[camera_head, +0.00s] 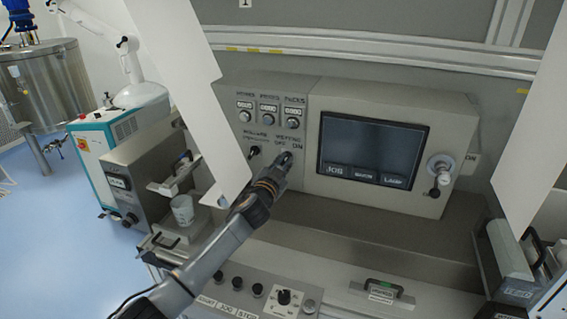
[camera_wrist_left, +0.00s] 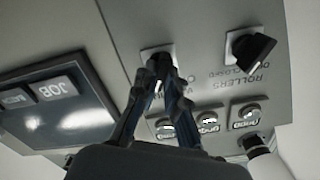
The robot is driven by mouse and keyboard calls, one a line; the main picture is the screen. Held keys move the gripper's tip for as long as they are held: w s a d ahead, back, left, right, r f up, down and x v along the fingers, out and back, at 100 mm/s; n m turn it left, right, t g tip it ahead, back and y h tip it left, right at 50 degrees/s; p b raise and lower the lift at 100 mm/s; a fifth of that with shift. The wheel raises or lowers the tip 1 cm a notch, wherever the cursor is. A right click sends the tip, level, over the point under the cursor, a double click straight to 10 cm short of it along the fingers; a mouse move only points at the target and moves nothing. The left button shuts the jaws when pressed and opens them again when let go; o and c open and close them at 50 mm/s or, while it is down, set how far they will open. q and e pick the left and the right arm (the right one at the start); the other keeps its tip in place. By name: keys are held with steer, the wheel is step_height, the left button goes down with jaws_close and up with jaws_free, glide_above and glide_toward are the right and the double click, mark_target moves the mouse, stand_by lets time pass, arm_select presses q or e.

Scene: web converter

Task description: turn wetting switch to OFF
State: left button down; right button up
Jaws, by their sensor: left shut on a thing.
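The panel (camera_head: 232,92) has a dark wetting switch (camera_head: 291,154) at its lower right, under the label "WETTING OFF ON". My left gripper (camera_head: 282,163) reaches up to it from the lower left, with its fingertips at the switch. In the left wrist view, the two fingers (camera_wrist_left: 162,76) are shut around the switch, on a light square plate. The fingers hide most of the switch, so its exact angle cannot be told. My right gripper is not in view.
A black rollers knob (camera_head: 254,151) sits left of the switch and shows large in the left wrist view (camera_wrist_left: 252,50). Three dials (camera_head: 268,118) are above. A screen (camera_head: 372,150) is to the right. A white hanging panel (camera_head: 190,90) stands close on the left.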

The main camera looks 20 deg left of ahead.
arm_select(q)
steer(key=shift+n, duration=0.3)
steer(key=shift+f+n+b, duration=0.1)
steer(key=shift+n+b, duration=0.25)
steer(key=shift+n, duration=0.55)
steer(key=n, duration=0.2)
steer(key=shift+n, duration=0.3)
steer(key=n, duration=0.3)
steer(key=shift+a, duration=0.1)
steer(key=shift+n, duration=2)
steer(key=c, duration=1.4)
jaws_free()
